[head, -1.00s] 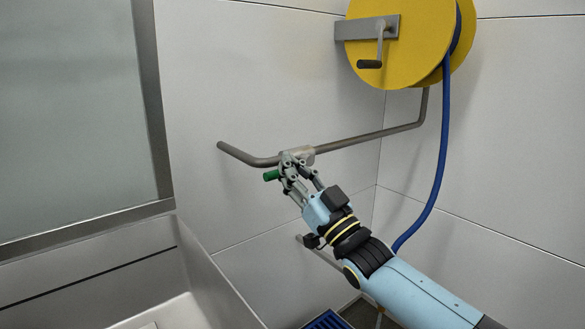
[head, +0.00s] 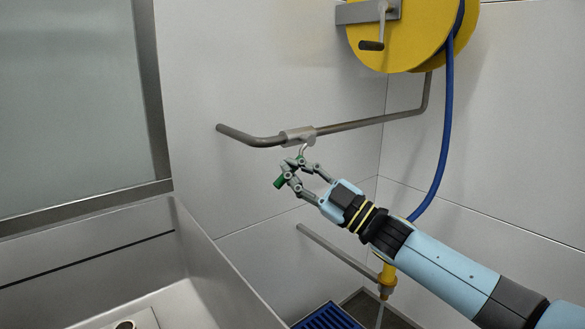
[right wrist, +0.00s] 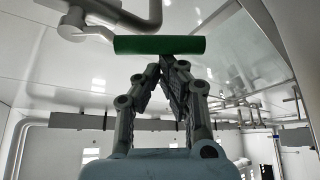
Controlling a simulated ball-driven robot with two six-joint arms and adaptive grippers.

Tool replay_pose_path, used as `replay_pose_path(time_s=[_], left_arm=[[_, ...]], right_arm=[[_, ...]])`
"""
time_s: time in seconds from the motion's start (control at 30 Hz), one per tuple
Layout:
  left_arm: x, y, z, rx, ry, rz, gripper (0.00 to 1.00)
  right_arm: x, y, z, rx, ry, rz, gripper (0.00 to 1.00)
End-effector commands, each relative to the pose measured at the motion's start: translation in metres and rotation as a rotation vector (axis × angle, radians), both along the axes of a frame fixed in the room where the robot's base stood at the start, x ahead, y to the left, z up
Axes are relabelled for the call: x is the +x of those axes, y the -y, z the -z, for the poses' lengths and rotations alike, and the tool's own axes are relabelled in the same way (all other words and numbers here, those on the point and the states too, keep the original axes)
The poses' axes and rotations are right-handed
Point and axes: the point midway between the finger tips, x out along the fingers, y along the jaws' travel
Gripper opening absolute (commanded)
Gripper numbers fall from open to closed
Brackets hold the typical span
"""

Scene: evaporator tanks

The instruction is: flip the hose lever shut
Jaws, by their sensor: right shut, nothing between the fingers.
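The hose valve (head: 297,136) sits on the bent metal pipe along the wall. Its lever has a thin metal arm (head: 303,150) that comes down from the valve and a green grip (head: 279,182), partly hidden by my fingers. My right gripper (head: 291,169) is shut and empty, its fingers just below the valve and against or very near the green grip. In the right wrist view the green grip (right wrist: 160,45) lies across, just beyond the closed fingertips (right wrist: 167,62); it is not between them. I cannot tell whether they touch. My left gripper is not in view.
A yellow hose reel (head: 405,35) with a crank hangs above, and its blue hose (head: 444,120) drops behind my right arm. A steel basin (head: 150,270) is at lower left. A lower metal bar (head: 335,249) runs beneath my gripper. A blue grate (head: 328,318) lies on the floor.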

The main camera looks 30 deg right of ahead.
Motion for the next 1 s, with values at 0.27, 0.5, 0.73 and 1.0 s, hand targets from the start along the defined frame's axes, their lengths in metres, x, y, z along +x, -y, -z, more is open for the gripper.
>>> replay_pose_path(time_s=[0.27,0.5,0.73,1.0], left_arm=[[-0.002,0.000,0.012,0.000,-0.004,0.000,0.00],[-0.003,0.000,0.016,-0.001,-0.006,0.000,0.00],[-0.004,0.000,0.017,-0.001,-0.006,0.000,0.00],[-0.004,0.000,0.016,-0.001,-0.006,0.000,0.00]], right_arm=[[0.002,0.012,0.022,-0.264,0.034,0.001,0.00],[0.004,0.026,0.035,-0.488,0.067,0.002,0.00],[0.006,0.040,0.044,-0.684,0.094,0.002,0.00],[0.008,0.053,0.049,-0.849,0.118,0.002,0.00]])
